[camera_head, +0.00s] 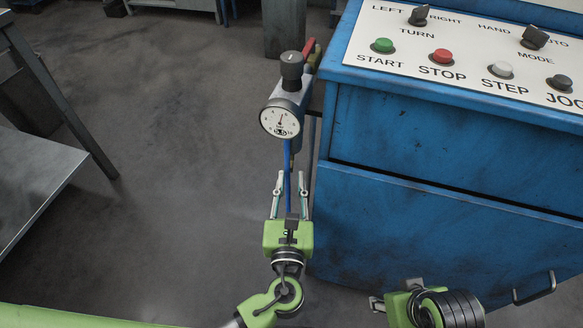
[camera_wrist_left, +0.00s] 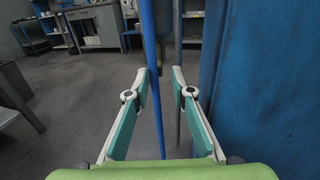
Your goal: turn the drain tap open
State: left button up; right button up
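An air unit with a black knob (camera_head: 291,66) and a round white gauge (camera_head: 281,119) stands at the left side of the blue cabinet. A red lever (camera_head: 309,48) shows behind the knob. I cannot make out a separate drain tap; the unit's underside is hidden in the head view. My left gripper (camera_head: 290,180) is open below the gauge, fingers pointing at the unit. In the left wrist view, a blue hose (camera_wrist_left: 154,80) runs down between its fingers, and the dim lower end of the unit (camera_wrist_left: 164,55) shows beyond. My right gripper (camera_head: 393,296) is low near the cabinet front.
The blue cabinet (camera_head: 440,210) stands close on the right, with a sloped panel (camera_head: 470,50) of buttons and switches on top. A thin grey post (camera_head: 311,150) stands beside the hose. A metal table (camera_head: 30,185) is at the left. The floor between is clear.

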pick_arm(q)
jog(key=s, duration=0.6)
jog(key=shift+s, duration=0.4)
